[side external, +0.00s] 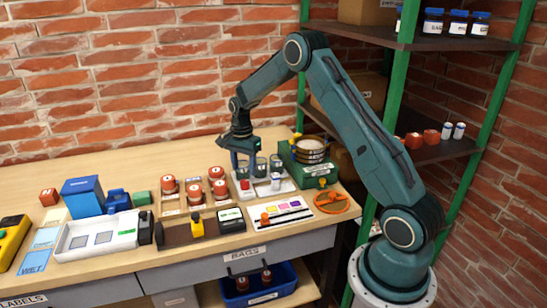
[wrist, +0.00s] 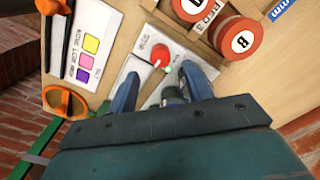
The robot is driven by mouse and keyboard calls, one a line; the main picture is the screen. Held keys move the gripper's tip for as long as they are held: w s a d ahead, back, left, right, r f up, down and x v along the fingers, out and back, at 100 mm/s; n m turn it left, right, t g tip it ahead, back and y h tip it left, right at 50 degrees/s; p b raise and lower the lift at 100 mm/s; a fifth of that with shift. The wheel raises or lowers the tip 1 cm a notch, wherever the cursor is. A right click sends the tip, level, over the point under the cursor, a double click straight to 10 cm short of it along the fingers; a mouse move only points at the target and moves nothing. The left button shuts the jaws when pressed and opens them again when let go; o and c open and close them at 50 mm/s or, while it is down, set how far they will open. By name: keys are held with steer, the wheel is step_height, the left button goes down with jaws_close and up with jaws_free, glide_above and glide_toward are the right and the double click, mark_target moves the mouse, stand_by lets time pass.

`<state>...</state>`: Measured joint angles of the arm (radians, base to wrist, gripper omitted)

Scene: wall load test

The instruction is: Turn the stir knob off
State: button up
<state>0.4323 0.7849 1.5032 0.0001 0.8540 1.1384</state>
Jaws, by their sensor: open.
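The stir knob (wrist: 160,54) is a round red knob on a white plate (wrist: 138,72) lettered STIR. In the side view the red knob (side external: 245,184) sits at the front left of the white stirrer base (side external: 283,187). A small green mark shows beside the knob in the wrist view; which setting the knob points to is too small to tell. My gripper (side external: 241,166) points down over the base, close to the knob. In the wrist view my gripper (wrist: 161,73) is open, its blue fingers on either side just short of the knob. I cannot tell whether either finger touches it.
Glass beakers (side external: 260,166) stand on the base beside my gripper. A green machine (side external: 308,165) with a sieve is to the right, an orange handwheel (side external: 331,202) in front of it. Red-lidded jars (side external: 194,193) stand left. A colour-patch card (side external: 281,213) lies in front.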

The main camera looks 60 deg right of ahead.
mark_target(245, 181)
steer(key=shift+f, duration=2.8)
steer(key=shift+c, duration=0.2)
steer(key=c, duration=0.9)
